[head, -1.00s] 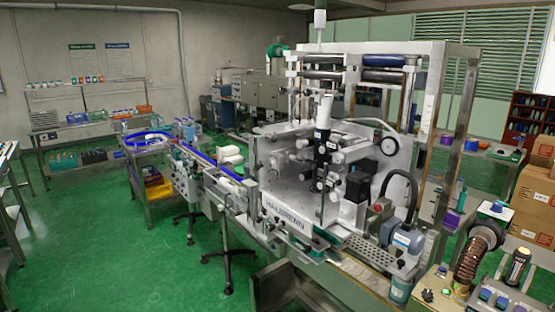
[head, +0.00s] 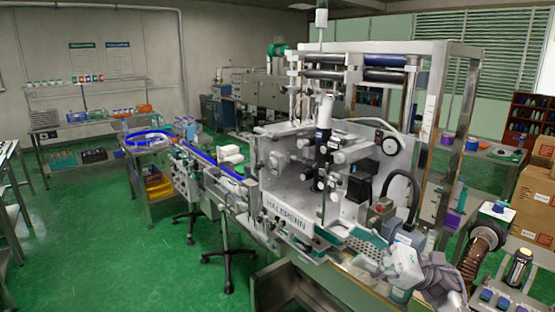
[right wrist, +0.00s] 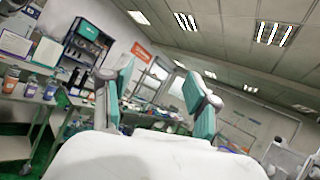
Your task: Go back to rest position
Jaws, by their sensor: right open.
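My right gripper (head: 372,264) is a white unit with teal finger pads. It is in the lower right of the head view, in front of the white sleeve applicator machine (head: 290,222) and near its perforated plate. In the right wrist view its two teal fingers (right wrist: 157,85) stand wide apart with nothing between them. The wrist camera faces up toward the ceiling and the far wall. I cannot tell whether the gripper touches the machine. My left gripper is not in view.
A conveyor (head: 205,168) with blue edges runs left from the machine. A bench with a dark ribbed hose (head: 480,245) and a button panel (head: 500,302) is at the lower right. Cardboard boxes (head: 530,205) stand at the right edge. Green floor (head: 110,255) is open at the left.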

